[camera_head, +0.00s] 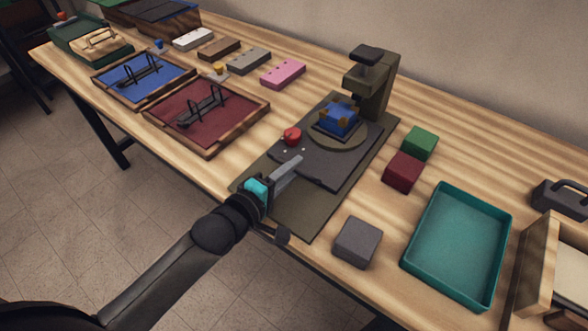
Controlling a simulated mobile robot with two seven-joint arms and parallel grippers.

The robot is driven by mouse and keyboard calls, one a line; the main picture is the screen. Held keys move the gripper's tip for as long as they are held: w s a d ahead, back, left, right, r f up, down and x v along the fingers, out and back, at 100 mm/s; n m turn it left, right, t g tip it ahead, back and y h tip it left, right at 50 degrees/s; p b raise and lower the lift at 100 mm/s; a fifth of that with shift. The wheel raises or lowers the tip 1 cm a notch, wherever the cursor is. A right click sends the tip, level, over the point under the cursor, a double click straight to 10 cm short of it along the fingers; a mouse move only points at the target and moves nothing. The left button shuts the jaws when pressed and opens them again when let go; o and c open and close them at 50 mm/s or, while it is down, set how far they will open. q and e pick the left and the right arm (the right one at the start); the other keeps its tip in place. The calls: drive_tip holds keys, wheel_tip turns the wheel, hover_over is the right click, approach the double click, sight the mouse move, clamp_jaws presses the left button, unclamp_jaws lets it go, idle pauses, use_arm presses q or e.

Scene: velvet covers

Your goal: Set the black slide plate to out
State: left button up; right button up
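The black slide plate (322,171) lies on an olive base board (312,215) in the middle of the table. A red knob (292,136) stands at the plate's left corner. A round olive disc (349,141) on the plate's far part carries a blue block (338,118) with tan corners. An olive press column (374,88) rises behind it. My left gripper (293,165) reaches over the plate's near left edge, close to the knob and apart from it in the picture. Its fingers are seen side-on, so the gap between them is hidden. My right gripper is out of view.
A green block (419,142), a dark red block (403,171), a grey block (357,242) and a teal tray (409,262) lie right of the board. A wooden tray with a red lining (220,129) and a blue-lined one (130,84) are left. Bare table lies between.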

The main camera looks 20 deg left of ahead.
use_arm(q)
drive_tip(key=shift+w+d+f, duration=0.1)
drive_tip(key=shift+w+d, duration=0.05)
drive_tip(key=shift+w, duration=0.3)
clamp_jaws()
idle(1.2)
